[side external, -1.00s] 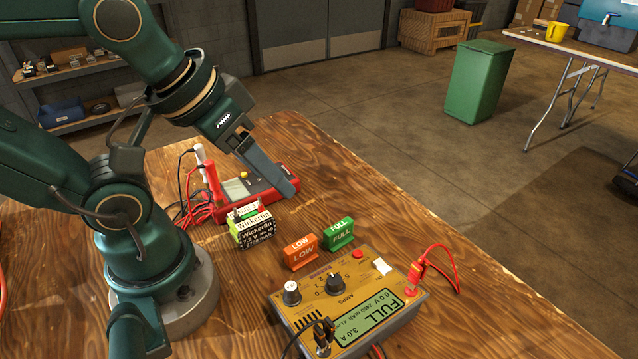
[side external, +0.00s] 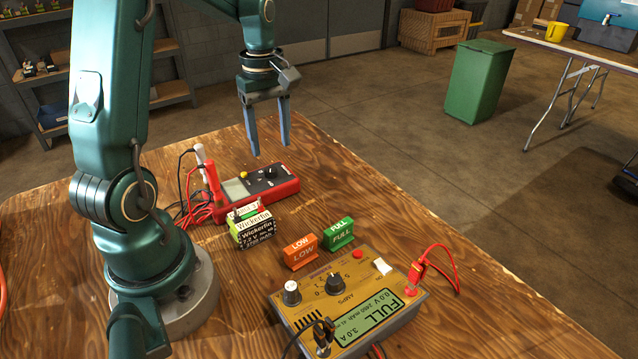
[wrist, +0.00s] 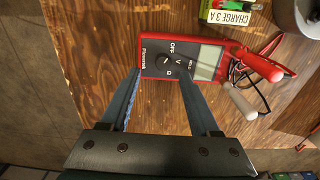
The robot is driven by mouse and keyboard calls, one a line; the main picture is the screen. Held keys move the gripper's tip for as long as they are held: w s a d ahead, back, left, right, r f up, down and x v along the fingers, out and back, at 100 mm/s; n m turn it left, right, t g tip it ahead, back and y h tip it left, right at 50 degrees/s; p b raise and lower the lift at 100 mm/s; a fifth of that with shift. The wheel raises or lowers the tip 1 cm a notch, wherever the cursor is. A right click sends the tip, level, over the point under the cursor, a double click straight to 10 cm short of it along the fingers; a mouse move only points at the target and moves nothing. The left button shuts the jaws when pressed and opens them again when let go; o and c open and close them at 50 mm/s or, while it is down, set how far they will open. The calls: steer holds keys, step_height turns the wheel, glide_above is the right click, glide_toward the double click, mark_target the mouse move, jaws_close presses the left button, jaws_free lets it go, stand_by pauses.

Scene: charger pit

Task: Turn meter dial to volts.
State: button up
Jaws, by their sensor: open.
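The red multimeter (side external: 290,187) lies on the wooden table behind the battery packs. Its round black dial (side external: 269,172) shows near the meter's far end. In the wrist view the dial (wrist: 167,60) is surrounded by the marks OFF, V and Ω. A pale pointer line shows on it, but I cannot tell for sure which mark it points at. My gripper (side external: 271,150) is open and empty, fingers pointing down above the meter, apart from it. In the wrist view my fingertips (wrist: 158,72) sit on either side of the dial end, and the meter's screen (wrist: 208,62) is beyond them.
Red and white probes (side external: 207,172) with cables stand at the meter's left end. A Wickerfin battery pack (side external: 257,232) is in front. Orange LOW (side external: 300,252) and green FULL (side external: 339,235) signs and a yellow charger (side external: 378,277) are nearer. The table right of the meter is clear.

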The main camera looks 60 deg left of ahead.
mark_target(271, 168)
steer(key=shift+s+a+f, duration=0.2)
steer(key=shift+f, duration=2.55)
jaws_close()
